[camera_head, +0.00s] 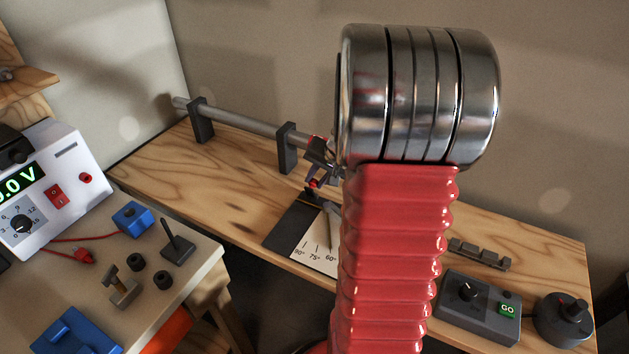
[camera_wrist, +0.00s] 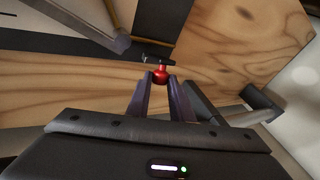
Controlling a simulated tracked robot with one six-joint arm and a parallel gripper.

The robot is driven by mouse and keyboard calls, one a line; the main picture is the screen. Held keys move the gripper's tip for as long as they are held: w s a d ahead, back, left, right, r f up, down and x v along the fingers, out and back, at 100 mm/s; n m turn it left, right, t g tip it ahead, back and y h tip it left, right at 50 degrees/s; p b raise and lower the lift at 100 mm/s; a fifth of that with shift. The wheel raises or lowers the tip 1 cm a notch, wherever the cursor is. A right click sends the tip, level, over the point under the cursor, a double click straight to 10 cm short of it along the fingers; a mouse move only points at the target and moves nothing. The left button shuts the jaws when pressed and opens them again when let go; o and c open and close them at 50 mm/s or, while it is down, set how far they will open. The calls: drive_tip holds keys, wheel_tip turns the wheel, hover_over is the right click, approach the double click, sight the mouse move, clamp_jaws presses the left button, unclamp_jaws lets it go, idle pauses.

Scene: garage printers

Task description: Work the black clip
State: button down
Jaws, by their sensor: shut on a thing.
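My gripper (camera_head: 315,176) is beyond my red arm sleeve, low over the wooden bench. In the wrist view its two dark fingers (camera_wrist: 160,84) come together at a small red ball-shaped knob (camera_wrist: 161,74). The black clip (camera_wrist: 153,58) shows just past the knob, as a short dark piece that seems joined to it. The red knob (camera_head: 313,184) also shows in the head view, with the clip's dark body (camera_head: 311,192) just below it. The fingers are shut on the clip by this knob. My fingertips hide part of where knob and clip meet.
A grey pipe (camera_head: 245,122) runs on black brackets along the bench's back. A dark plate with a white angle card (camera_head: 312,254) and a grey rod (camera_head: 333,220) lie in front. A control box (camera_head: 478,306) and a round black knob unit (camera_head: 563,320) stand at right.

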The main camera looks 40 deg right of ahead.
drive_tip(key=shift+s+d+f, duration=0.15)
drive_tip(key=shift+s, duration=0.05)
drive_tip(key=c, duration=1.9)
unclamp_jaws()
drive_tip(key=o, duration=0.3)
drive_tip(key=shift+o, duration=0.2)
drive_tip(key=shift+w, duration=0.1)
drive_tip(key=v, duration=1.3)
drive_tip(key=shift+r, duration=0.35)
